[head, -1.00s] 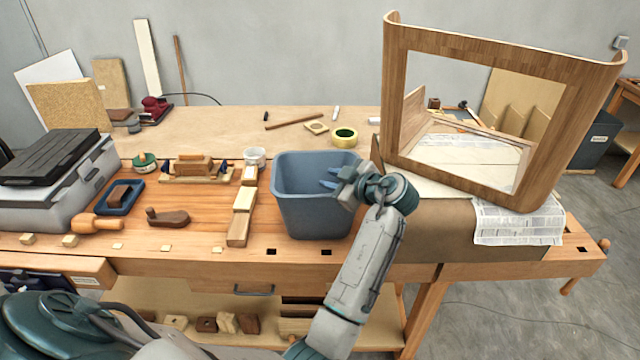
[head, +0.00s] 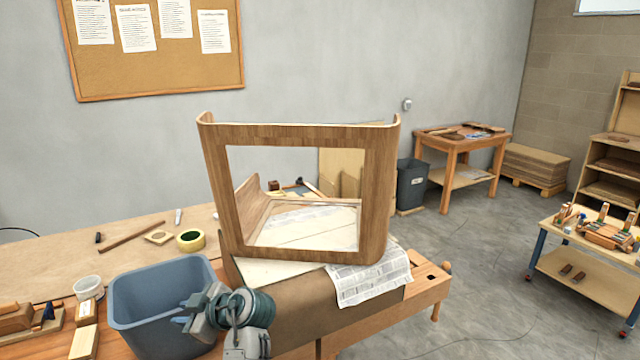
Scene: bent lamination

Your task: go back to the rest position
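My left gripper (head: 187,313) shows at the lower left of the head view, over the right part of a blue-grey bin (head: 135,308). Its bluish fingers look parted, with nothing visible between them. I cannot tell whether the gripper touches the bin. The arm's teal wrist comes up from the bottom edge, and the rest of that arm is out of view. My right gripper is not in view.
A bent wooden frame (head: 380,190) stands on a brown-covered block (head: 300,295) right of my wrist, with newspaper (head: 370,280) under it. Yellow tape (head: 182,241) and a white cup (head: 88,288) lie near the bin. Open floor (head: 480,260) lies at right.

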